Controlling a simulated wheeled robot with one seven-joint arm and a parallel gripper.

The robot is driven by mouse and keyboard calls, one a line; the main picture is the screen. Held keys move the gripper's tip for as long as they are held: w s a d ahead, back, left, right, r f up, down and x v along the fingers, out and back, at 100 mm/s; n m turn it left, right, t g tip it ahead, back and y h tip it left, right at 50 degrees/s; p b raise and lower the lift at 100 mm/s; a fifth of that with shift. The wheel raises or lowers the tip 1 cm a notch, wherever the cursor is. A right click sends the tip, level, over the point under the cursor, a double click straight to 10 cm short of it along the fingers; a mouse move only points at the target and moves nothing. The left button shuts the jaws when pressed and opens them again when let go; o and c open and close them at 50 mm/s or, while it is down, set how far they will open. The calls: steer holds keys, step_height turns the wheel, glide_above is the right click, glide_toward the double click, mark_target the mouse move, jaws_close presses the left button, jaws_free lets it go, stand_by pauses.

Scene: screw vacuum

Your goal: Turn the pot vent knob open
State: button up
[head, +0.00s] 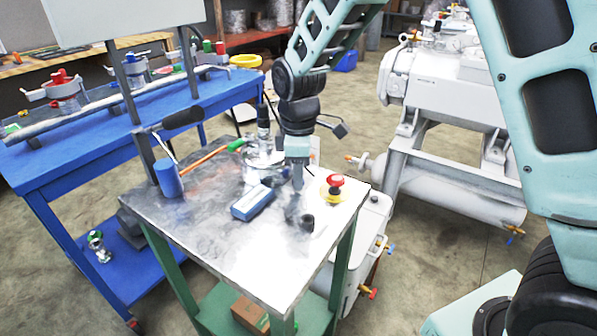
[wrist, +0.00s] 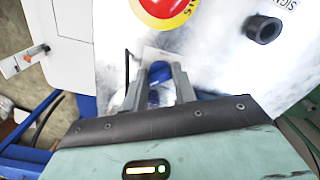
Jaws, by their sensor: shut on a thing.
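The metal and glass pot (head: 262,158) stands on the small steel-topped table, just left of my gripper (head: 298,186). My gripper points down beside it, with its fingertips low near the tabletop. In the wrist view my gripper (wrist: 160,72) has its two fingers drawn in around a small blue part, mostly hidden between them. This part looks like the pot vent knob, but the head view does not show it between the fingers. I cannot tell how far the knob is turned.
A red stop button on a yellow base (head: 334,186) sits close to the right of my gripper. A blue box (head: 252,202) lies to the left, and a black knob (head: 307,223) is in front. A blue cylinder (head: 168,178) stands at the table's left corner.

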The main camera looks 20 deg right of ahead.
steer(key=shift+r, duration=0.1)
steer(key=m+p, duration=0.4)
steer(key=shift+r+m, duration=0.1)
steer(key=shift+m, duration=0.2)
steer(key=shift+m+p, duration=1.25)
steer(key=shift+m, duration=0.75)
steer(key=o, duration=0.7)
steer(key=shift+f, duration=0.2)
step_height(320, 180, up, 18)
steer(key=shift+f+p, duration=0.25)
steer(key=shift+p, duration=0.3)
